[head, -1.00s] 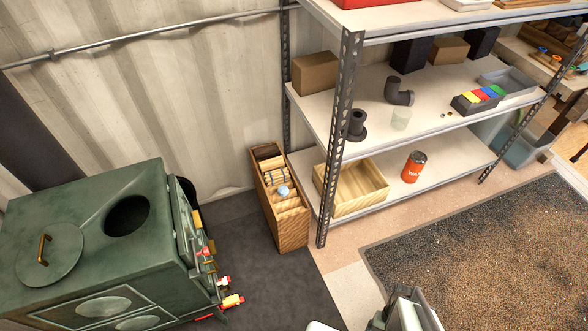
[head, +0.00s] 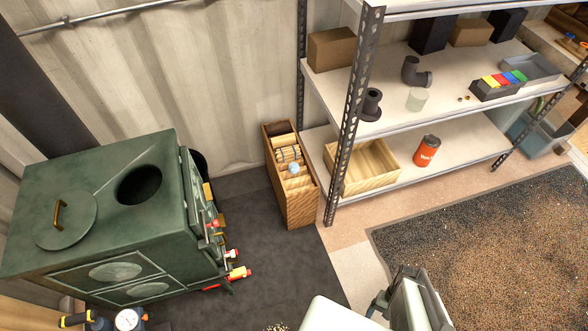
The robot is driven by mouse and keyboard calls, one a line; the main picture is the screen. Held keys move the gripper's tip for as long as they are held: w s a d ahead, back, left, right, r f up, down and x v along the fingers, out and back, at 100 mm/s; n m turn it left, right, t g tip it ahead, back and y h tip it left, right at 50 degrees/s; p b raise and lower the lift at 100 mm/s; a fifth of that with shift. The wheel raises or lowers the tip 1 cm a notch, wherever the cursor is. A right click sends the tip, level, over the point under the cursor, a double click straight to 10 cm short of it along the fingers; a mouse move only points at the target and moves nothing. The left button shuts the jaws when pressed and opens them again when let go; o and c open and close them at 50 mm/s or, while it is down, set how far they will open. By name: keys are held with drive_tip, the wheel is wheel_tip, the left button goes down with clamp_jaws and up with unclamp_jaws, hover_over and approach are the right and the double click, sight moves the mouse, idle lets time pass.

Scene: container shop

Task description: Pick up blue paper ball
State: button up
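A small pale blue ball (head: 294,168), which looks like the blue paper ball, lies in the upper part of a narrow wooden box (head: 300,207). The box stands on the dark floor mat and also holds light wooden pieces (head: 288,153). My gripper (head: 392,290) shows only in part at the bottom of the head view, well in front and to the right of the box. It is apart from the ball. Its fingertips are not clear enough to tell whether they are open or shut.
A green stove (head: 110,215) with protruding handles stands left of the box. A metal shelf (head: 352,110) stands close on its right, with a wooden tray (head: 362,168) and an orange can (head: 427,151) on the lowest board. The dark mat (head: 270,255) in front of the box is clear.

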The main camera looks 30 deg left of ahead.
wheel_tip(320, 180, up, 9)
drive_tip(key=n+t, duration=0.7)
drive_tip(key=n, duration=0.1)
hover_over(294, 165)
drive_tip(key=w, duration=0.1)
wheel_tip(294, 165, down, 8)
drive_tip(key=shift+r, duration=0.2)
drive_tip(key=shift+s+a+f, duration=0.1)
drive_tip(key=shift+s+f, duration=0.1)
drive_tip(key=shift+f, duration=1.3)
drive_tip(key=shift+s+f, duration=0.15)
drive_tip(key=shift+f, duration=1.35)
